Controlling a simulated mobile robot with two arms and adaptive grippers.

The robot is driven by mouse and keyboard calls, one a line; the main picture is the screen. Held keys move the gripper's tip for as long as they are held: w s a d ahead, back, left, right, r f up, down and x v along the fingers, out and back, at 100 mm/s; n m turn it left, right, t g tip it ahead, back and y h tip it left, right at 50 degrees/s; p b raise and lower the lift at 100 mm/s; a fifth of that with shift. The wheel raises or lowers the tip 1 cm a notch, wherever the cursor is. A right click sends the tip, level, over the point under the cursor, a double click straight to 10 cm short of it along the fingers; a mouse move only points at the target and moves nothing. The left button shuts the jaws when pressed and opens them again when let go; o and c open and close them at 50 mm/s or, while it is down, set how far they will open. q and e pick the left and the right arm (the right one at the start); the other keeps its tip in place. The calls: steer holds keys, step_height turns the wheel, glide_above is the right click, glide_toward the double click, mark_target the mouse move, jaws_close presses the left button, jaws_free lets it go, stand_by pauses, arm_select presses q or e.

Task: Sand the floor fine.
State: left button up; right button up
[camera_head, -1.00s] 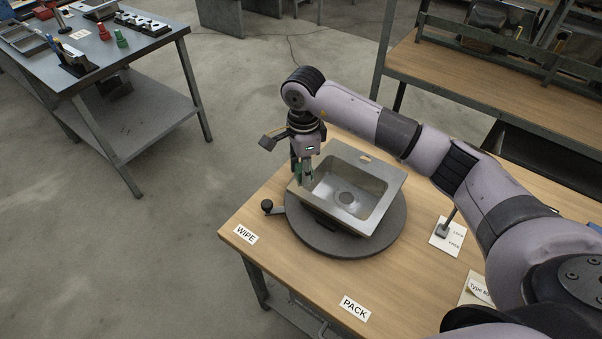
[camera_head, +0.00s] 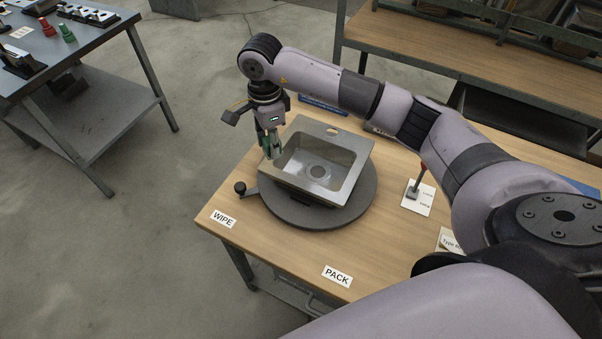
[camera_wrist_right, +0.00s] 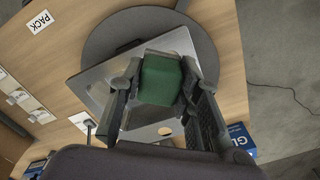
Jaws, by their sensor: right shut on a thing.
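A grey metal sink (camera_head: 350,166) sits tilted on a round dark turntable (camera_head: 350,209) on the wooden bench. My right gripper (camera_head: 272,150) points down at the sink's left side, near the basin's left wall. It is shut on a green block, which fills the space between the fingers in the right wrist view (camera_wrist_right: 160,80). I cannot tell whether the block touches the sink. My left gripper is not in view.
WIPE (camera_head: 223,219) and PACK (camera_head: 337,276) labels lie along the bench's front edge. A small red-topped lever (camera_head: 417,183) stands on a white card right of the turntable. A blue box (camera_wrist_right: 240,139) lies near the bench edge. A metal table (camera_head: 80,50) stands at the left.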

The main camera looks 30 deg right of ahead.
steer(key=d+r+n+p, duration=0.2)
steer(key=d+r+n, duration=0.3)
steer(key=d+n, duration=0.15)
steer(key=shift+n, duration=0.45)
steer(key=f, duration=0.1)
steer(key=f+b, duration=0.1)
steer(key=f, duration=0.1)
steer(key=f+b, duration=0.1)
steer(key=f, duration=0.1)
steer(key=shift+s+a, duration=0.35)
steer(key=shift+f, duration=0.1)
